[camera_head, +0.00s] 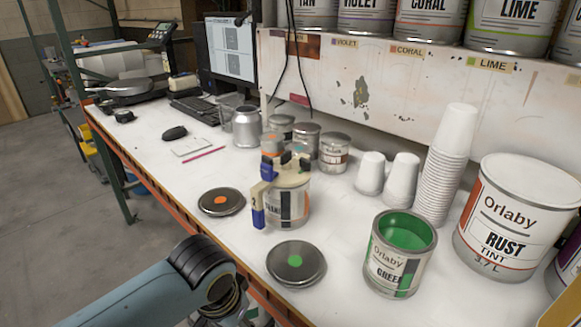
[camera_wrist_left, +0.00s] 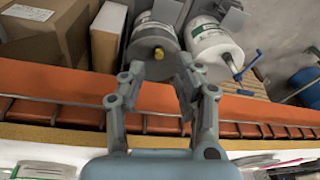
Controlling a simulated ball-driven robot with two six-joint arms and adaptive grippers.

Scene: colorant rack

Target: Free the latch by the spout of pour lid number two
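A beige pour lid (camera_head: 291,175) sits on a can with a partly hidden label (camera_head: 293,206) in the middle of the workbench. Blue latch parts show on it; the lower one (camera_head: 258,218) hangs at the front left, below a beige projection. In the left wrist view my left gripper (camera_wrist_left: 157,82) is open and empty. My right gripper is not in view.
An open green paint can (camera_head: 398,262), a green-dotted lid (camera_head: 296,264) and an orange-dotted lid (camera_head: 221,201) lie around the can. Stacked cups (camera_head: 447,165) and a Rust can (camera_head: 513,215) stand right. The wrist view shows the orange bench beam (camera_wrist_left: 60,88), boxes and containers.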

